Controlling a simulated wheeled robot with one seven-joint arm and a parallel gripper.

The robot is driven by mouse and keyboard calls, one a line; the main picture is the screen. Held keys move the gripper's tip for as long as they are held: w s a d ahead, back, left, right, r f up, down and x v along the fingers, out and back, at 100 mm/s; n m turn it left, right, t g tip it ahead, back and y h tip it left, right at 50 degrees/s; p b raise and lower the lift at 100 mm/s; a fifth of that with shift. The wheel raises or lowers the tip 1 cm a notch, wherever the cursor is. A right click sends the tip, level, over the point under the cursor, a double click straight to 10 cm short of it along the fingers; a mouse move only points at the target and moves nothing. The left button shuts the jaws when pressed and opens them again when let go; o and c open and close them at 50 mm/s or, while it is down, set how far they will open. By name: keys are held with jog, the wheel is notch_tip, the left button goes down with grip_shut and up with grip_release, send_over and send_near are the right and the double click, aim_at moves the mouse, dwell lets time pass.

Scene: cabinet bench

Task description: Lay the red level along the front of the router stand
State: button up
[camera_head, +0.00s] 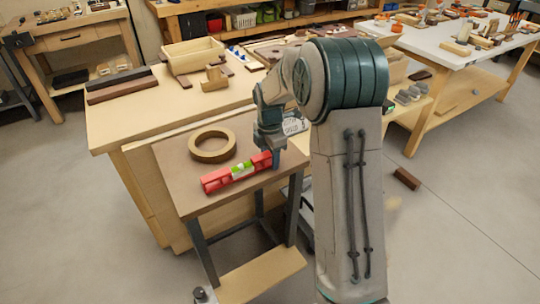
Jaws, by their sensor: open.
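The red level (222,181), with a pale middle section and a green vial, lies flat on the router stand's brown top (180,180). It lies roughly parallel to the stand's front edge and a little back from it. My gripper (275,162) is open and points down at the level's right end. One finger shows just beside that end; the other finger is mostly hidden. I cannot tell whether the gripper touches the level.
A tan ring (212,146) lies flat on the stand behind the level. A wooden bench (125,120) adjoins the stand behind, holding a box (193,58), a hand plane (214,79) and dark strips (122,88). A brown block (406,179) lies on the floor at right.

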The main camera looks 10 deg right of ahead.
notch_tip(320, 180, up, 11)
jog(key=shift+r+p, duration=0.1)
jog(key=shift+p, duration=0.65)
jog(key=s+m+t, duration=0.2)
jog(key=s+m, duration=1.9)
jog(key=s, duration=0.6)
jog(key=shift+s+r+m, duration=0.25)
jog(key=shift+r+m, duration=0.05)
jog(key=shift+r, duration=0.15)
jog(key=shift+a, duration=0.1)
jog(key=shift+c, duration=1.2)
jog(key=shift+a, duration=0.15)
